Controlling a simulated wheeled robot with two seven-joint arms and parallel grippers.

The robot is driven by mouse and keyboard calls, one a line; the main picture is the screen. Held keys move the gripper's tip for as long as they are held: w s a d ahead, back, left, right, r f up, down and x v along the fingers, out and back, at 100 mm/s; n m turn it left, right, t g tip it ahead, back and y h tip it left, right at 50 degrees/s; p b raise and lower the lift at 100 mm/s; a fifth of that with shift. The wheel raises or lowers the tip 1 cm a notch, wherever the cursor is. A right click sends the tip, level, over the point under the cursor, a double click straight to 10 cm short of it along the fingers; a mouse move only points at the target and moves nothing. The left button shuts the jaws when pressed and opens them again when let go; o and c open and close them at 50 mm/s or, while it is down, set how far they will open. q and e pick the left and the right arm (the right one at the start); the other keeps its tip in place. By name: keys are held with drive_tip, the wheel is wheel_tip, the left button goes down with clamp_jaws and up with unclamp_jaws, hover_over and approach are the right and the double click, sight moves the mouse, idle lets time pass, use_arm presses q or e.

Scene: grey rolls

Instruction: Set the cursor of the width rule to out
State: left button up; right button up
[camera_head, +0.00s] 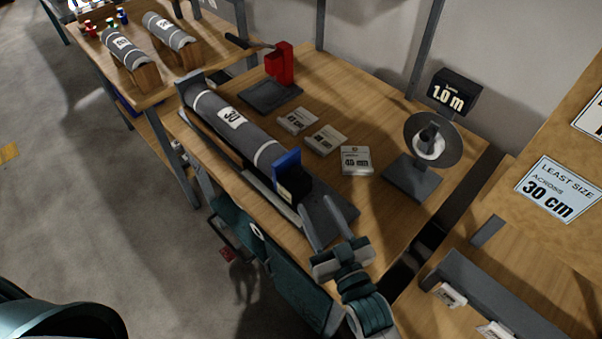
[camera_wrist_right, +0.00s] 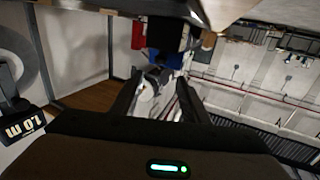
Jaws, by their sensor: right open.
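A grey roll (camera_head: 225,118) with white bands and a label reading 30 lies in a dark cradle on the wooden bench. At its near end stands a blue and black block (camera_head: 288,178), which looks like the cursor. It also shows in the right wrist view (camera_wrist_right: 167,38), beyond the fingertips. A pale strip (camera_head: 270,200), possibly the width rule, runs along the bench's front edge. My right gripper (camera_head: 322,212) is open and empty, just on the near side of the block, apparently apart from it. My left gripper is out of view.
A red device (camera_head: 280,64) stands behind the roll. Several small label blocks (camera_head: 326,139) lie on the bench. Two more rolls (camera_head: 124,48) rest on the far bench.

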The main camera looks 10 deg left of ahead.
sight(299, 172)
drive_tip(key=p+x, duration=0.2)
drive_tip(key=x, duration=0.8)
drive_tip(key=shift+w+a, duration=0.25)
drive_tip(key=shift+c, duration=0.7)
drive_tip(key=shift+d, duration=0.1)
clamp_jaws()
